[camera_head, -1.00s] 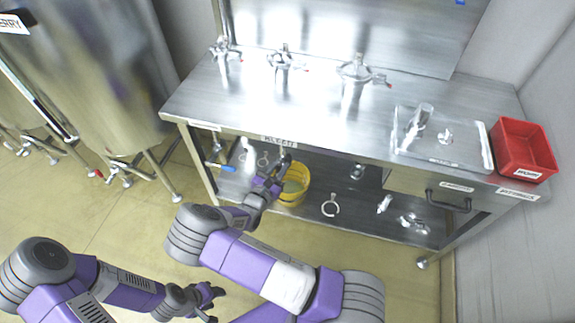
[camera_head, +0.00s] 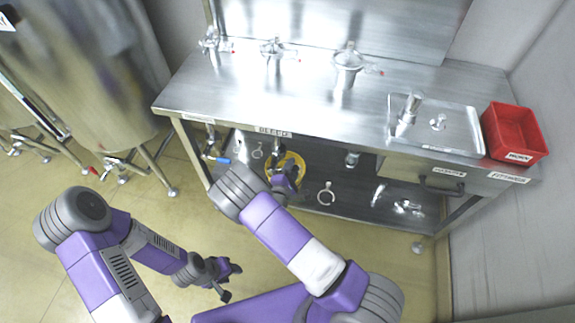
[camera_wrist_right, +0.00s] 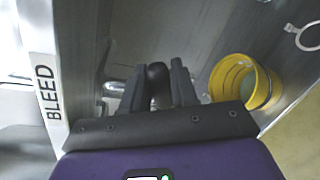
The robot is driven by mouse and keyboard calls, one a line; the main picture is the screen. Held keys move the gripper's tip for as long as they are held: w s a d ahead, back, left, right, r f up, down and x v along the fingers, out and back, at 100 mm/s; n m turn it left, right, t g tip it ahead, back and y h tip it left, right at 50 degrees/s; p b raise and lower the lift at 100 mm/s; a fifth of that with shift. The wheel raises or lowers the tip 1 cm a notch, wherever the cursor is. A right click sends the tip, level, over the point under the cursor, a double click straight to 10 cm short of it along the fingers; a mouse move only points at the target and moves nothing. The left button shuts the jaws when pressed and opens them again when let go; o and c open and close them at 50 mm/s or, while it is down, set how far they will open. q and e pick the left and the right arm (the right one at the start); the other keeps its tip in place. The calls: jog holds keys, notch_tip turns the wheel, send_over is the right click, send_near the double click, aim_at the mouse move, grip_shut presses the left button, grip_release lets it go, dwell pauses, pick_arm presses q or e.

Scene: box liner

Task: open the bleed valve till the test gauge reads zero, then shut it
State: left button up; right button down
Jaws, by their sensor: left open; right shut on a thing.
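In the right wrist view my right gripper (camera_wrist_right: 160,85) is shut on a dark rounded handle (camera_wrist_right: 158,72), next to a metal pipe fitting (camera_wrist_right: 112,85) under the bench edge marked BLEED (camera_wrist_right: 46,100). In the head view this right gripper (camera_head: 288,170) is below the bench label (camera_head: 273,131), over the yellow bucket; the handle is hidden there. My left gripper (camera_head: 228,283) is open and empty, low in front of the bench. Three metal fittings (camera_head: 348,62) stand along the bench top; I cannot make out a gauge reading.
A yellow bucket (camera_wrist_right: 240,85) stands on the lower shelf beneath the right gripper. A blue-handled valve (camera_head: 217,158) hangs to its left. A metal tray (camera_head: 455,128) and red bin (camera_head: 515,132) are on the bench top (camera_head: 300,95). Steel tanks (camera_head: 85,75) stand at left.

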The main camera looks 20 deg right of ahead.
jog(key=shift+s+d+f+m+t+y+b, duration=0.15)
jog(key=shift+f+m+y+b, duration=0.1)
jog(key=shift+f+m+b, duration=0.45)
jog(key=shift+s+d+f+m+t+y+b, duration=0.1)
jog(key=shift+f+m+y+b, duration=0.1)
jog(key=shift+f+m+b, duration=0.6)
jog(key=shift+s+d+f+m+t+y+b, duration=0.15)
jog(key=shift+f+m+y+b, duration=0.15)
jog(key=shift+f+m, duration=0.45)
jog(key=shift+w+r+m, duration=0.15)
jog(key=shift+m, duration=0.1)
jog(key=c, duration=1)
grip_release()
jog(key=p+v, duration=0.1)
jog(key=v, duration=0.6)
jog(key=shift+s+a+r, duration=0.1)
jog(key=shift+s+a, duration=0.05)
jog(key=shift+s, duration=0.1)
